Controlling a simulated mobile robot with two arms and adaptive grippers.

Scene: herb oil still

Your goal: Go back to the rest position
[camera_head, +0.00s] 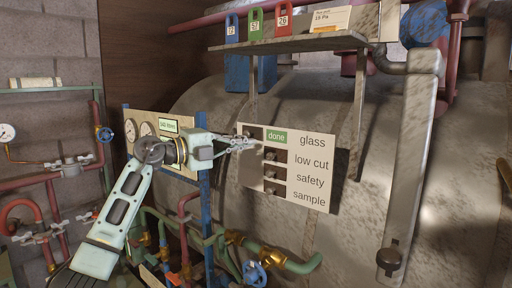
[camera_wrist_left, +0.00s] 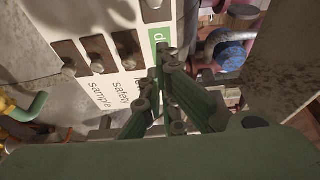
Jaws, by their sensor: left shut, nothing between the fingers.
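My left gripper (camera_head: 254,142) reaches in from the left with its fingers shut and empty. Its tips are in front of the upper left of a white board (camera_head: 310,168), close to a green "done" tag (camera_head: 277,137) in the "glass" row. The rows below read "low cut", "safety" and "sample", each with a dark plate and a peg. In the left wrist view the closed fingers (camera_wrist_left: 163,52) overlap the edge of the green tag (camera_wrist_left: 158,37). I cannot tell whether they touch it. My right gripper is not in view.
A shelf (camera_head: 290,45) above the board holds blue, green and red numbered tags and a small card. A gauge panel (camera_head: 150,115) stands behind my left arm. Pipes and valves (camera_head: 255,270) fill the lower left.

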